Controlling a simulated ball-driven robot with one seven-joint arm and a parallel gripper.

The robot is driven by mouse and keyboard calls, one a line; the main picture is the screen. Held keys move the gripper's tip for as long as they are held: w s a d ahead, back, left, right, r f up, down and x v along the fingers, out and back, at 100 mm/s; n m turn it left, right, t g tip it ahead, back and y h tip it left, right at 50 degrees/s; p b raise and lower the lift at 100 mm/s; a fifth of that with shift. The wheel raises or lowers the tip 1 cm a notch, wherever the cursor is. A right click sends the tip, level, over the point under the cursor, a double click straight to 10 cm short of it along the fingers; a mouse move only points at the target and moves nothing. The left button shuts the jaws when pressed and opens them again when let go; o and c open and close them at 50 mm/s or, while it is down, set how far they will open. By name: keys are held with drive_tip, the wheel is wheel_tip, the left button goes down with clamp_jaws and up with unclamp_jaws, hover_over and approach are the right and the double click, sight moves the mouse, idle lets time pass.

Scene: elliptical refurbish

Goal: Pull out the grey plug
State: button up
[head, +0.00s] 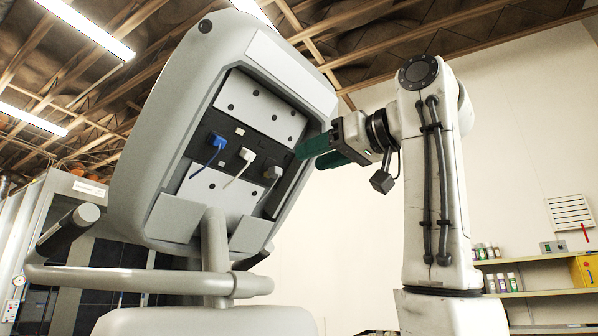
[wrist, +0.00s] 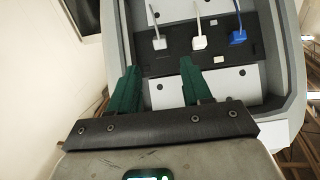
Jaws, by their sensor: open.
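The grey plug (head: 272,172) sits in the dark strip of the elliptical's open back panel, rightmost of three plugs in the head view, with a cable hanging down. In the wrist view the grey plug (wrist: 159,42) is the leftmost one. My gripper (head: 308,156) is at the right edge of the panel opening. The wrist view shows its green fingers (wrist: 160,67) open and empty, pointing at the panel. The grey plug lies beyond the fingertips, roughly in line with the gap between them. No contact shows.
The white plug (head: 246,155) is in the middle and the blue plug (head: 218,141) at the left of the strip. The panel's raised grey housing rim (head: 322,98) surrounds the opening. The elliptical's handlebar (head: 130,280) runs below. A shelf (head: 540,293) with bottles stands far right.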

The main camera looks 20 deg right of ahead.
drive_tip(key=shift+v, duration=1.1)
